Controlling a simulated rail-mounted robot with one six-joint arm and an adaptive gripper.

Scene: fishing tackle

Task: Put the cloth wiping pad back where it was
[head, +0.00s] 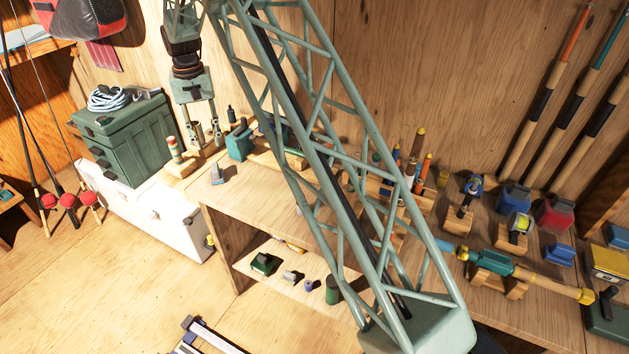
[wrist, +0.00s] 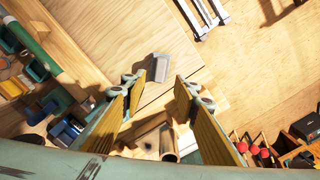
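A small grey piece with a blue-grey side (head: 218,174) lies on the wooden bench top near its left front corner. It looks like the cloth wiping pad, though its material is too small to tell. It also shows in the wrist view (wrist: 157,67), just beyond my fingertips and between their lines. My gripper (head: 207,137) hangs fingers-down above the back left of the bench, behind the pad. In the wrist view my gripper (wrist: 161,84) has its two fingers wide apart, with nothing held between them.
A wooden stand with a striped float (head: 175,152) is left of my gripper, and a teal container (head: 239,143) right of it. A green box (head: 130,135) sits on a white chest (head: 150,217). Reels and rods crowd the bench's right. The bench top around the pad is clear.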

